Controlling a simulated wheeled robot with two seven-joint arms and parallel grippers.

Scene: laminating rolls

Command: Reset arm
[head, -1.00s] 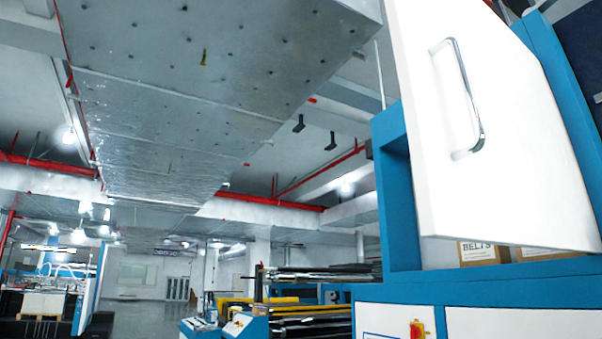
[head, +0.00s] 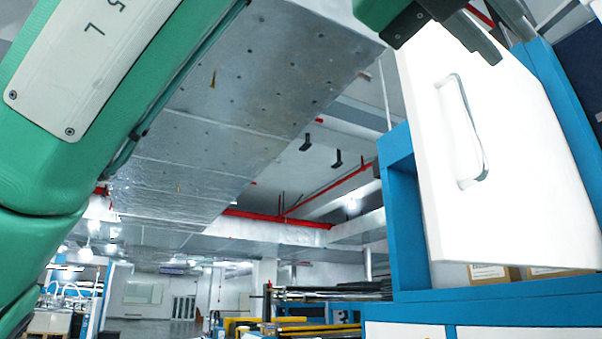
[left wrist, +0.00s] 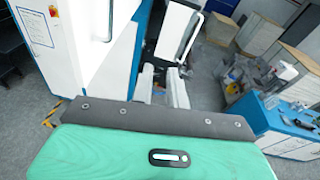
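My left arm crosses the left side and top of the head view. Its gripper (head: 509,44) is at the top right, in front of or beside the upper part of a white door panel (head: 515,215) with a metal handle (head: 470,135). The two grey fingers stand apart with nothing visible between them. In the left wrist view the fingers (left wrist: 161,72) also show a gap. I cannot tell whether the gripper touches the door. My right gripper is in neither view.
The door stands open on a blue cabinet (head: 403,215) with cardboard boxes (head: 490,272) inside. Machines with rolls (head: 325,293) stand farther back. The left wrist view shows a white cabinet (left wrist: 75,40) at left and a blue-white bench (left wrist: 285,125) at right, with grey floor between.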

